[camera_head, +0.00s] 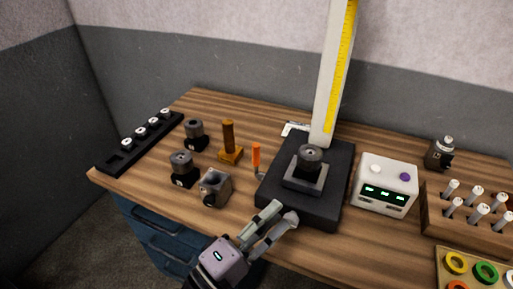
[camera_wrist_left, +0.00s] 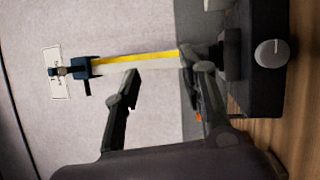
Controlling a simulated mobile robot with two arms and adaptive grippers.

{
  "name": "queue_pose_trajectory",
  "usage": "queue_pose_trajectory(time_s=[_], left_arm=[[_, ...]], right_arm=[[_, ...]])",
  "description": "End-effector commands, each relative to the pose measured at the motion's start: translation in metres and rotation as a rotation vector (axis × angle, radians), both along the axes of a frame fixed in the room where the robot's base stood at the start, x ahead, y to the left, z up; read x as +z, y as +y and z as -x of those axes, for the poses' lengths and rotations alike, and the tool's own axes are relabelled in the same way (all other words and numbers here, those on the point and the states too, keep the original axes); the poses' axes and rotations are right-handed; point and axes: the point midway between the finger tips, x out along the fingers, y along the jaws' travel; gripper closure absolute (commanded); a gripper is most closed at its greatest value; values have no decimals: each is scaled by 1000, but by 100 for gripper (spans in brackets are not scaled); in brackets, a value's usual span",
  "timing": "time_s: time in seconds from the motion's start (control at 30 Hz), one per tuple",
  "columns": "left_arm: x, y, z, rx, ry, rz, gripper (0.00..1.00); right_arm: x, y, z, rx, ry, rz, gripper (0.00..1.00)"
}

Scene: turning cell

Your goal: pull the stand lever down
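The test stand has a black base (camera_head: 325,205) and a tall pale column with a yellow scale (camera_head: 343,70); the column top is cut off in the head view. In the left wrist view, turned sideways, the scale (camera_wrist_left: 140,62) leads to a dark blue stand head (camera_wrist_left: 86,69). A short dark bar (camera_wrist_left: 88,88) sticks out from that head; I cannot tell whether it is the lever. My left gripper (camera_head: 284,211) is open and empty, in front of the base's near left corner. Its parted fingers (camera_wrist_left: 165,78) also show in the left wrist view. My right gripper is not seen.
A dark round part (camera_head: 310,155) sits on the base's block. A white box (camera_head: 386,184) with green displays stands right of it. An orange-handled tool (camera_head: 256,157), brown post (camera_head: 229,140) and grey block (camera_head: 215,188) stand left. A wooden rack (camera_head: 460,232) is at right.

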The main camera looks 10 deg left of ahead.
Motion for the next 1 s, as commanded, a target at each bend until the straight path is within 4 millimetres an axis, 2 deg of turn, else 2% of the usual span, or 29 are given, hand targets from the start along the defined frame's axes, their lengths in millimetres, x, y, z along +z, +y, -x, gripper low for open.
queue_pose_trajectory(time_s=[0.03,0.1,0.17,0.27,0.4,0.6,0.77,1.0], left_arm=[[14,6,-7,23,36,141,62],[28,20,-19,64,115,369,62],[33,34,-31,102,203,567,62],[23,54,-49,169,368,859,62],[-8,68,-64,254,584,1141,62],[-38,70,-70,326,753,1312,62],[-41,68,-82,337,773,1330,62],[-38,63,-130,335,770,1328,62]], right_arm=[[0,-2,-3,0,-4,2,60],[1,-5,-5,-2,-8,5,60],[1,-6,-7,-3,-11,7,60],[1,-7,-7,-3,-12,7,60],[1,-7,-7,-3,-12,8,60],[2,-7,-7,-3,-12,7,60],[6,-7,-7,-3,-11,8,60],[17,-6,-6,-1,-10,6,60]])
